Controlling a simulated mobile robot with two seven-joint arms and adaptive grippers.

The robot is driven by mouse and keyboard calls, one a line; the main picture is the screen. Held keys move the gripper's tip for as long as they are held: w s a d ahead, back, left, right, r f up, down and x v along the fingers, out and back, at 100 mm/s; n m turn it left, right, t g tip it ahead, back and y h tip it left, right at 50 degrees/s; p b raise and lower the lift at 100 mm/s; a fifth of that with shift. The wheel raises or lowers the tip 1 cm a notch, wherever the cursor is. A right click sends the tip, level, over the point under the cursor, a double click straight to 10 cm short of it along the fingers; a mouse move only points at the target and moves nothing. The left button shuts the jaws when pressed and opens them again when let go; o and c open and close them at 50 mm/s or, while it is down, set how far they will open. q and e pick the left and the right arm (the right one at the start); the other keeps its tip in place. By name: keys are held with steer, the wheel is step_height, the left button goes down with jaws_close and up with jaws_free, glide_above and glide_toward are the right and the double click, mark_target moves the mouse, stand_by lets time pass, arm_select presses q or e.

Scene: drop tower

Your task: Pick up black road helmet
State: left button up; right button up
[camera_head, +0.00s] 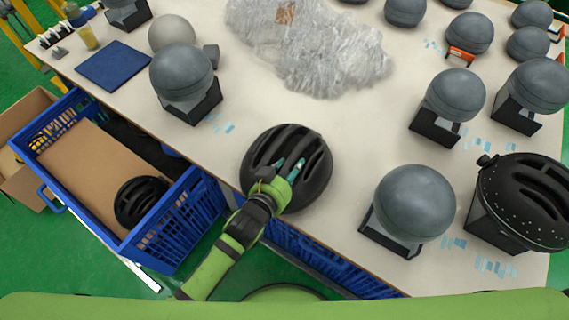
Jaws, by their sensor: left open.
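A black road helmet (313,172) with long vents lies on the table near its front edge, in the middle of the head view. My left gripper (288,168) is open and over this helmet, its two teal fingertips side by side against the vented shell. I cannot tell whether the fingertips touch the shell. The gripper hides the helmet's lower left part. A second black helmet (138,201) lies in the blue crate (158,243) at the left. A third black helmet (535,198), dotted along its rim, sits on a stand at the right. My right gripper is not in view.
Several grey headforms stand on the table (330,130); the closest are one at right of centre (414,203) and one at upper left (181,73). Crumpled clear plastic (320,55) lies at the back. A blue mat (112,66) lies at the left.

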arm_select(q)
jaws_close()
steer(key=shift+r, duration=0.1)
